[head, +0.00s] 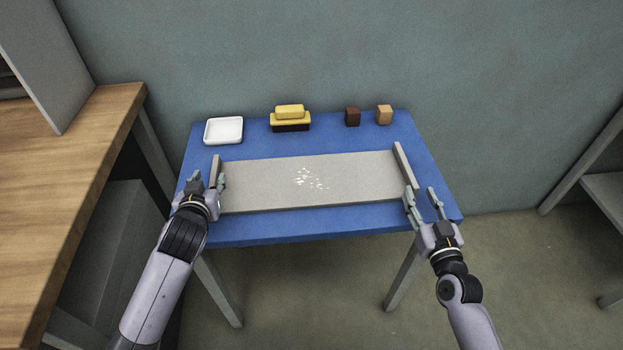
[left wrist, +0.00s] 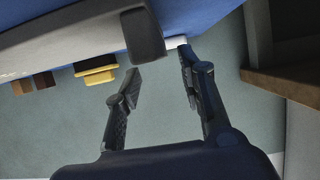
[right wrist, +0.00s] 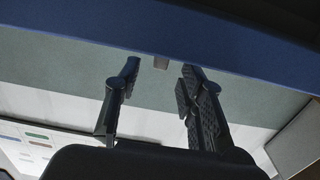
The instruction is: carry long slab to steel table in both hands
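The long slab (head: 270,185) is a grey board lying flat on a blue table (head: 330,222), with a raised bar at each end. White crumbs lie at its middle. My left gripper (head: 208,181) is open at the slab's left bar (head: 216,164); in the left wrist view, the dark bar (left wrist: 143,36) shows close to the parted fingertips. Whether any finger touches the slab is unclear.
A white dish (head: 223,131), a yellow-and-dark block stack (head: 290,119), a dark brown cube (head: 352,117) and a tan cube (head: 384,115) stand along the back. A wooden table (head: 60,185) is close at left. A grey table (head: 606,187), perhaps steel, is partly visible at right.

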